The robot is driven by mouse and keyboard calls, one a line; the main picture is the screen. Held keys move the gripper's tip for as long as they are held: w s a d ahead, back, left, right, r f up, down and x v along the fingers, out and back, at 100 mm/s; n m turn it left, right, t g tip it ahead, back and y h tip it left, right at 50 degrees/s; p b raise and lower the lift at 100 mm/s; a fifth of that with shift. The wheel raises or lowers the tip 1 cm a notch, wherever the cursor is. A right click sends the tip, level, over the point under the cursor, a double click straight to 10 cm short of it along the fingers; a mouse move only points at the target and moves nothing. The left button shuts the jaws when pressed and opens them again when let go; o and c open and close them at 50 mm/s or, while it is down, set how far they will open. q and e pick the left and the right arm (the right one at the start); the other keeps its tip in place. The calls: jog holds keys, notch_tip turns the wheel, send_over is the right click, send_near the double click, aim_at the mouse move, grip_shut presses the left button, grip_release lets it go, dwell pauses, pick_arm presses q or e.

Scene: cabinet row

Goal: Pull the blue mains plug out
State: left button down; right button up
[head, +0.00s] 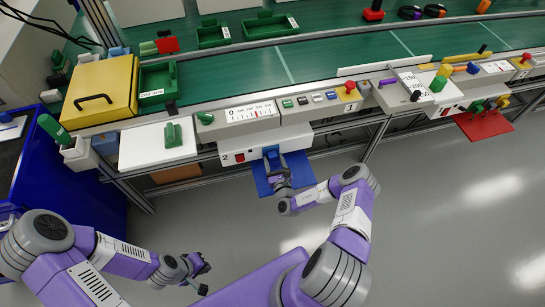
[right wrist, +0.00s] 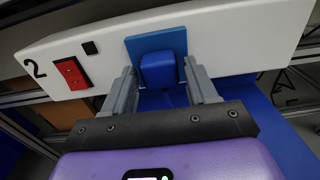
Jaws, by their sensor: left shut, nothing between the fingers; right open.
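The blue mains plug (right wrist: 158,70) sits in a blue socket plate (right wrist: 176,39) on the front of a white unit (right wrist: 230,42) marked 2. The plug also shows in the head view (head: 271,153), partly hidden behind my right gripper. My right gripper (right wrist: 162,80) is open, with one finger on each side of the plug. A gap shows beside the left finger; whether the right finger touches the plug I cannot tell. My left gripper (head: 203,278) is shut and empty, low over the floor, well away from the plug.
A red rocker switch (right wrist: 71,73) is left of the socket. A blue panel (head: 298,166) lies under the plug. Above is a bench with a green conveyor (head: 330,62), a yellow box (head: 103,85) and a white control strip (head: 245,113). The grey floor (head: 440,210) is clear at right.

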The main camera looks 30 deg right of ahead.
jog(key=c, duration=1)
jog(key=shift+p+v, duration=1.55)
jog(key=shift+v, duration=1.45)
